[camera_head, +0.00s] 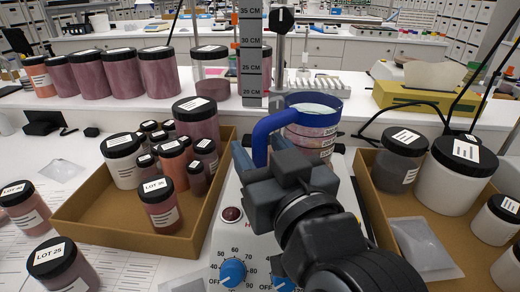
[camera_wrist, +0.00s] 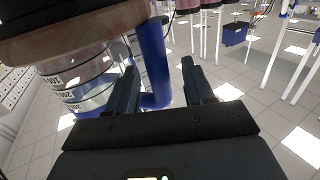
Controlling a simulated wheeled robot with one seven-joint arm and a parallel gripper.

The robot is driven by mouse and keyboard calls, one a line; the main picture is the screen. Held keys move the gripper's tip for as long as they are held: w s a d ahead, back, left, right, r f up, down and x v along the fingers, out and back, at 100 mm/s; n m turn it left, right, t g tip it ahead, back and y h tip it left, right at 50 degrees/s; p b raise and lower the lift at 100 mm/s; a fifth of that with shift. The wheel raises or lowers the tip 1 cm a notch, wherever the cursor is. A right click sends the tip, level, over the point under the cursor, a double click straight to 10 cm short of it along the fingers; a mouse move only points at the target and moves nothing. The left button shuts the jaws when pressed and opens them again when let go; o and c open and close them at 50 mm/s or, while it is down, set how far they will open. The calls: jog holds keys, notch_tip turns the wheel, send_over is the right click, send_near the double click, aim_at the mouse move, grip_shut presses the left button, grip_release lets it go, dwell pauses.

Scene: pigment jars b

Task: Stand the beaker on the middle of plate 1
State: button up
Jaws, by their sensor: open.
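The clear beaker (camera_head: 308,138) has a blue rim, a blue handle (camera_head: 266,136) and pinkish contents low down. It is upright, at the stirrer (camera_head: 230,243) under the rod with the black "1" tag (camera_head: 281,19). In the wrist view, which looks inverted, the beaker (camera_wrist: 85,75) is at the left. Its base is at or near a brown round disc (camera_wrist: 85,18); I cannot tell if they touch. Plate 1's top is mostly hidden in the head view. My gripper (camera_head: 258,180) is open. In the wrist view its fingers (camera_wrist: 160,85) are either side of the handle.
A brown tray (camera_head: 105,237) with several jars is on the left. Another tray (camera_head: 468,277) with large jars is close on the right. A ruler post (camera_head: 251,60) stands behind the beaker. A cable (camera_head: 400,112) runs behind right. Loose jars are at the front left.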

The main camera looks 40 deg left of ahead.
jog(key=b+v, duration=0.1)
jog(key=v, duration=1)
jog(key=shift+d, duration=0.2)
jog(key=shift+f, duration=0.1)
